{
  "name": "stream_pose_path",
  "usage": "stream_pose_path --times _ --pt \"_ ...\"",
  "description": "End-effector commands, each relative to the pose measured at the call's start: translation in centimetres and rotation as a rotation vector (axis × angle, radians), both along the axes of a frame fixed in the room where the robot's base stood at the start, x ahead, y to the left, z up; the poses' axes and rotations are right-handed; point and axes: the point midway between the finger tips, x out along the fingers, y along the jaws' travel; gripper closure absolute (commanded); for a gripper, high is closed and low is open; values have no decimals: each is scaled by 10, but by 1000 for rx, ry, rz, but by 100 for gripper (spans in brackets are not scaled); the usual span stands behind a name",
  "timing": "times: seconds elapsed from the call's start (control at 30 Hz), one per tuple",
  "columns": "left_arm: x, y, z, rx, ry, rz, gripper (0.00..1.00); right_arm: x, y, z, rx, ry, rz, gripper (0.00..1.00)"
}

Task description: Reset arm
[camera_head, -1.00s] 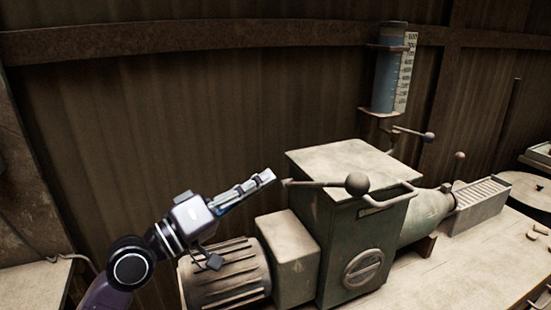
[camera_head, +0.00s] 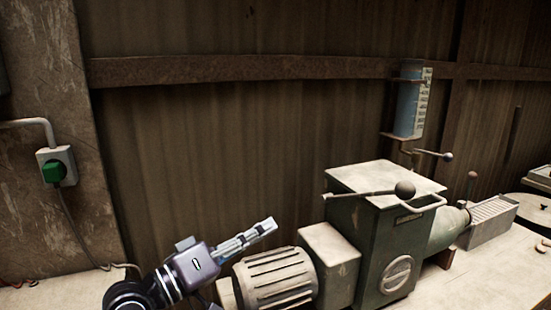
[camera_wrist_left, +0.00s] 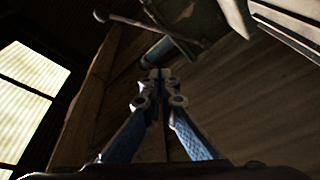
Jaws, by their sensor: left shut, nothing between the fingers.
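My left gripper (camera_head: 268,225) is at the lower middle of the head view, its arm coming up from the bottom edge. Its fingers are shut and empty, pointing up and to the right. It is in the air, left of the press lever and apart from it. In the left wrist view its fingertips (camera_wrist_left: 158,76) meet. The green tile press (camera_head: 375,235) stands on the table at the right, with a round-knobbed lever (camera_head: 404,189) across its top. A ribbed motor (camera_head: 278,280) sits at its left. My right gripper is not in view.
A wooden table (camera_head: 490,265) carries the press. A water gauge (camera_head: 408,108) hangs on the back wall, with a smaller lever (camera_head: 446,156) below it. A green plug (camera_head: 53,172) sits in a socket on the left pillar. The wall area above my gripper is clear.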

Motion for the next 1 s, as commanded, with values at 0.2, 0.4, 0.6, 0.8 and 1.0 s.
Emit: stream_pose_path --times 0.2,0.4,0.6,0.8,1.0 --pt "-13 -4 -54 136 23 25 100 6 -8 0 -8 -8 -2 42" --pt "-33 0 -120 315 61 56 100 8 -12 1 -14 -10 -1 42" --pt "-80 24 -223 611 166 95 100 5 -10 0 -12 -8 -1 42" --pt "-159 83 -323 968 352 115 100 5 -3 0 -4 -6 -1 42" --pt "-233 136 -373 1204 530 99 100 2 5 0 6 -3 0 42"
